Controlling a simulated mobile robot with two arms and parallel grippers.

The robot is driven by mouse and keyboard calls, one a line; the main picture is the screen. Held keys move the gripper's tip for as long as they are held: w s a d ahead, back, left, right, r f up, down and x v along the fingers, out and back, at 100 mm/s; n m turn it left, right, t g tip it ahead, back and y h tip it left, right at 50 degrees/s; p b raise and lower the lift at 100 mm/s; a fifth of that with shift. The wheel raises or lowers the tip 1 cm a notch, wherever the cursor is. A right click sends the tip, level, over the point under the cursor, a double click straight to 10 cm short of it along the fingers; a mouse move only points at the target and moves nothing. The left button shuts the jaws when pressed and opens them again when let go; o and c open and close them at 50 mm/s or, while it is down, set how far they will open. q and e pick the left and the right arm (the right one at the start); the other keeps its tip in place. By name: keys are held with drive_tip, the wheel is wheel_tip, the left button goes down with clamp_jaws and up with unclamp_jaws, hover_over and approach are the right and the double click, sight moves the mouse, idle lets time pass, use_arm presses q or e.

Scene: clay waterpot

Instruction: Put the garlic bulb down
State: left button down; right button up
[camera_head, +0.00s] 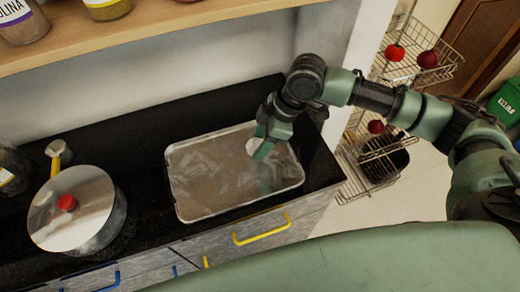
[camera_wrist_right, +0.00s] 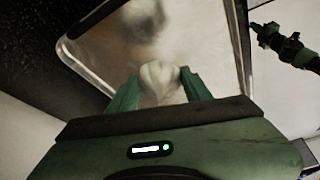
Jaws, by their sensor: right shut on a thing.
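A whitish garlic bulb (camera_wrist_right: 160,80) is between the two green fingers of my right gripper (camera_wrist_right: 158,88) in the right wrist view. The right gripper (camera_head: 264,147) is shut on it. In the head view the bulb (camera_head: 252,147) shows as a small pale patch by the fingers, mostly hidden by them. The gripper is over the right part of a shiny metal tray (camera_head: 190,205) on the black counter. I cannot tell whether the bulb touches the tray. My left gripper is not in view.
A lidded pot (camera_head: 75,215) with a red knob stands on the counter at left. A wooden shelf (camera_head: 150,25) with jars runs above. A wire rack (camera_head: 415,60) with red items stands at the right. Drawers with yellow and blue handles are below the counter.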

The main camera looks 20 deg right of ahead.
drive_tip(key=shift+f, duration=2.05)
drive_tip(key=shift+f, duration=0.15)
drive_tip(key=o, duration=1.3)
drive_tip(key=shift+o, duration=0.2)
drive_tip(key=v, duration=1.2)
drive_tip(key=shift+d, duration=0.1)
